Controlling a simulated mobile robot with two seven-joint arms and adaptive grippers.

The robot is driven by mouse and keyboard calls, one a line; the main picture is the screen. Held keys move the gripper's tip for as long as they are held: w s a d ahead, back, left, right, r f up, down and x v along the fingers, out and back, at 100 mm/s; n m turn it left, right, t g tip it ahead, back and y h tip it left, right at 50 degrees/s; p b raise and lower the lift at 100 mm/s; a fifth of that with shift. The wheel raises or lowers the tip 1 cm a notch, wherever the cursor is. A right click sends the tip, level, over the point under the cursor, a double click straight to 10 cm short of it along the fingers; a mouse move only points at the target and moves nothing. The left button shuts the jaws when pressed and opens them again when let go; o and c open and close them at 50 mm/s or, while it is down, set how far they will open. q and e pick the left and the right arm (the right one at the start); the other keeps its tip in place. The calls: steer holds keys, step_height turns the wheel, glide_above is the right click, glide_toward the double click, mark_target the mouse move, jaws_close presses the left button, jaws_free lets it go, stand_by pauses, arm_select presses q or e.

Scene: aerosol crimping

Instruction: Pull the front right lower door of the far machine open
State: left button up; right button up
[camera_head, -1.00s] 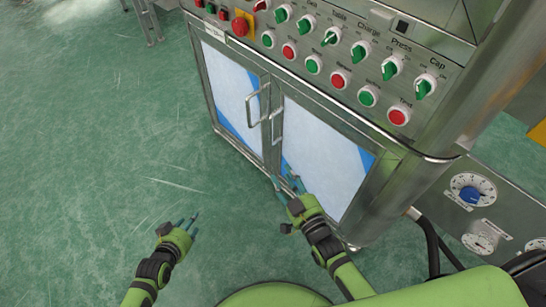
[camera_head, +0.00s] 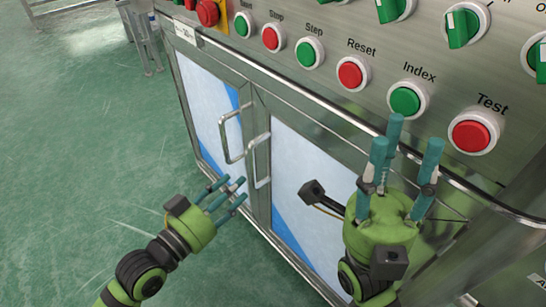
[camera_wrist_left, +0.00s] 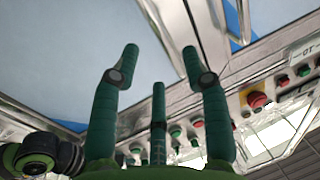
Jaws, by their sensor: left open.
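The right lower door (camera_head: 300,176) of the steel machine is shut, with a pale window and blue corners. Its upright bar handle (camera_head: 252,160) is at its left edge, beside the left door's handle (camera_head: 227,138). My left gripper (camera_head: 228,190) is open and empty, its fingertips just left of the right door's handle in the head view and apart from it. In the left wrist view my left gripper (camera_wrist_left: 158,80) has its fingers spread below a pale door panel. My right gripper (camera_head: 405,150) is open and empty, fingers up, in front of the right door's upper right part.
A panel of buttons and knobs, including a red Test button (camera_head: 474,133), lies above the doors. A steel rail (camera_head: 330,112) juts out along the doors' top, close to my right gripper. The green floor (camera_head: 70,190) at left is clear.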

mark_target(252, 170)
arm_select(q)
steer(key=b+x, duration=0.2)
steer(key=x, duration=0.5)
steer(key=shift+w, duration=0.15)
steer(key=shift+c, duration=0.4)
jaws_close()
